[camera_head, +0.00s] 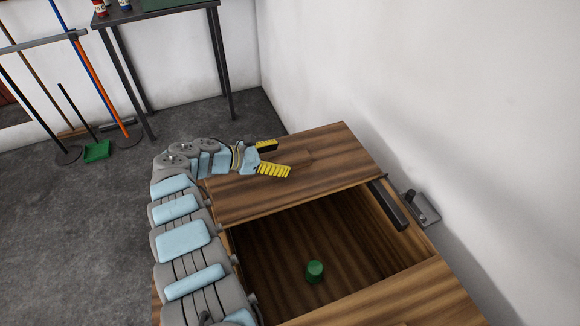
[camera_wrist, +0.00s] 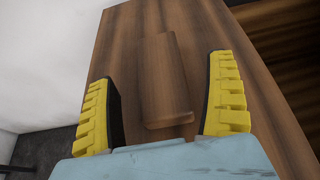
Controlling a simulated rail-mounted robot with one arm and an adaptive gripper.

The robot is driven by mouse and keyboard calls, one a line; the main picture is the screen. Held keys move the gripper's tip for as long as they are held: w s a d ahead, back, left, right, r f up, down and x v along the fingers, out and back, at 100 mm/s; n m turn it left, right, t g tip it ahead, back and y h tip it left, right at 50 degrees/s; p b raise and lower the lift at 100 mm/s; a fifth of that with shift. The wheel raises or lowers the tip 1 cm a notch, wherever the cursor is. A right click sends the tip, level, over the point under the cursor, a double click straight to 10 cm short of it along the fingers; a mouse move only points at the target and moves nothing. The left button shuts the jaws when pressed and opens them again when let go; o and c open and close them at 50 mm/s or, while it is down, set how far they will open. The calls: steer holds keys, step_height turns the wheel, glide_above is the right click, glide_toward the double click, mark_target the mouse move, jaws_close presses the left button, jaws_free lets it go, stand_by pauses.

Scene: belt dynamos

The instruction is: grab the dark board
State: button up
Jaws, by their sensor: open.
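A brown wooden board (camera_wrist: 165,80) lies flat on the wooden top (camera_wrist: 120,50), close to it in colour. In the head view the board (camera_head: 297,158) is hard to make out against the top beside my fingers. My gripper (camera_head: 272,158) is open over the top. In the wrist view, my gripper's yellow-padded fingers (camera_wrist: 168,100) stand apart on either side of the board, with its near end between them. I cannot tell whether either finger touches the board.
The wooden box (camera_head: 455,305) has an open compartment holding a green cylinder (camera_head: 315,271). A dark bar (camera_head: 388,205) lies along its right edge, next to a grey bracket (camera_head: 420,207) by the white wall. A dark table (camera_head: 170,10) stands behind.

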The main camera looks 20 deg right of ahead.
mark_target(293, 158)
steer(key=b+x, duration=0.1)
steer(key=x, duration=0.2)
steer(key=shift+f+b, duration=0.25)
steer(key=shift+b, duration=0.15)
steer(key=shift+w+d+f, duration=0.1)
steer(key=shift+d, duration=0.55)
steer(key=shift+a, duration=0.1)
steer(key=c, duration=1.4)
steer(key=shift+o, duration=0.2)
